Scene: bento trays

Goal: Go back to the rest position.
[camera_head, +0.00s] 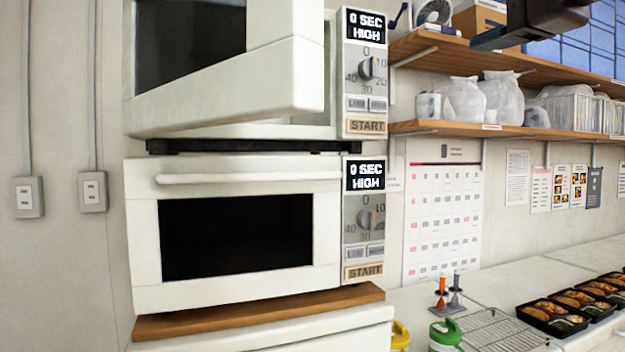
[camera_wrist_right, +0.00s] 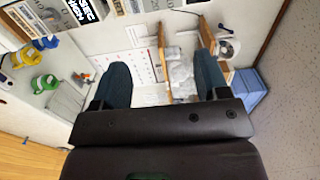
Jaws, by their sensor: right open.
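My right gripper (camera_wrist_right: 162,68) is open and empty in the right wrist view, with its two dark blue fingers wide apart. Nothing is between the fingers close by; the wall and shelves lie beyond. In the head view, a dark part of what looks like my right arm (camera_head: 535,24) hangs at the top right, in front of the upper shelf. My left gripper is not in view.
The upper microwave (camera_head: 228,104) has its door swung open; the lower microwave (camera_head: 146,225) is shut. Both displays read 0 SEC HIGH. Two wooden shelves (camera_head: 455,129) hold bags and boxes.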

